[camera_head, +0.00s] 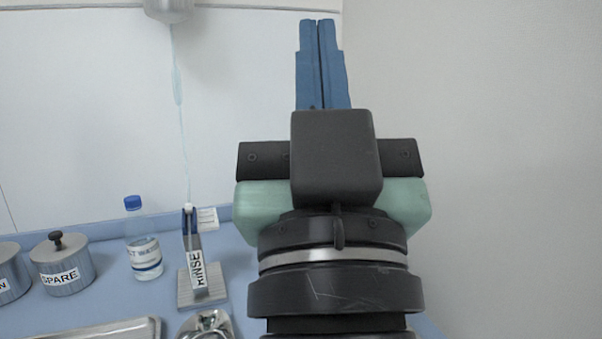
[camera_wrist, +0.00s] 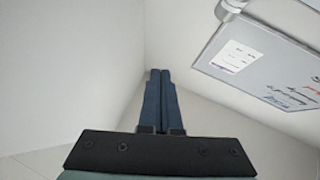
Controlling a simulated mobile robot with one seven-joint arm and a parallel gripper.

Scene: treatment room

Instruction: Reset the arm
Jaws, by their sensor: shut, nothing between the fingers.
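My gripper (camera_head: 317,24) stands upright in the middle right of the head view, its two blue fingers closed together and pointing up. It holds nothing. The wrist view also shows my gripper (camera_wrist: 160,74) with both fingers side by side against bare wall. My arm fills the lower middle of the head view and hides part of the counter behind it.
At left on the blue counter (camera_head: 110,300) stand a SPARE canister (camera_head: 62,268), a blue-capped bottle (camera_head: 143,245) and a stand labelled RINSE (camera_head: 196,275). Metal trays (camera_head: 125,330) lie in front. A whiteboard (camera_wrist: 262,62) hangs on the wall. The right side is clear.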

